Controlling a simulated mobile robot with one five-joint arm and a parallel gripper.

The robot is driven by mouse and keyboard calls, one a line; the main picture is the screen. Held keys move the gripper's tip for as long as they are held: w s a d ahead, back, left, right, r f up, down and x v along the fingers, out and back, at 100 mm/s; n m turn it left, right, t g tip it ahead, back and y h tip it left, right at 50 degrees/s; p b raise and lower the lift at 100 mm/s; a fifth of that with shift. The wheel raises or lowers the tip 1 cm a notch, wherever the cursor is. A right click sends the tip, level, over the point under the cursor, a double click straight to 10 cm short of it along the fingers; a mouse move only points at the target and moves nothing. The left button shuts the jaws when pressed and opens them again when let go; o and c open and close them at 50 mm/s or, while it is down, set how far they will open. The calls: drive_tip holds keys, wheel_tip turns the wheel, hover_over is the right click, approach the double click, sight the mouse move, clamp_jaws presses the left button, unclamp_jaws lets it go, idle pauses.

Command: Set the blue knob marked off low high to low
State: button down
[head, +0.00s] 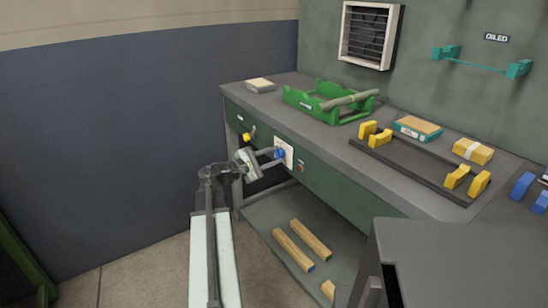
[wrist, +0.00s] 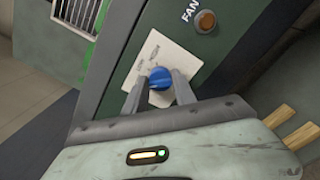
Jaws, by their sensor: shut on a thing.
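The blue knob (head: 280,153) sits on a white plate (head: 287,147) on the green front panel of the bench. In the wrist view the blue knob (wrist: 160,79) shows between the two fingers of my gripper (wrist: 159,84), which is shut on it. The white plate (wrist: 150,56) carries small dark lettering, partly hidden by the fingers and too small to read surely. Which mark the knob points to cannot be told. In the head view my gripper (head: 272,155) reaches to the panel from the left.
A brown round button (wrist: 205,21) by a "FAN" label is near the plate. A yellow knob (head: 246,137) is further left on the panel. A green tray (head: 310,104) and black rack (head: 410,168) stand on the bench top (head: 262,101). Wood pieces (head: 293,250) lie on the lower shelf.

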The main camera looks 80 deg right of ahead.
drive_tip(key=shift+m, duration=4.4)
drive_tip(key=c, duration=1)
unclamp_jaws()
drive_tip(key=v, duration=0.7)
drive_tip(key=shift+w+a, duration=0.25)
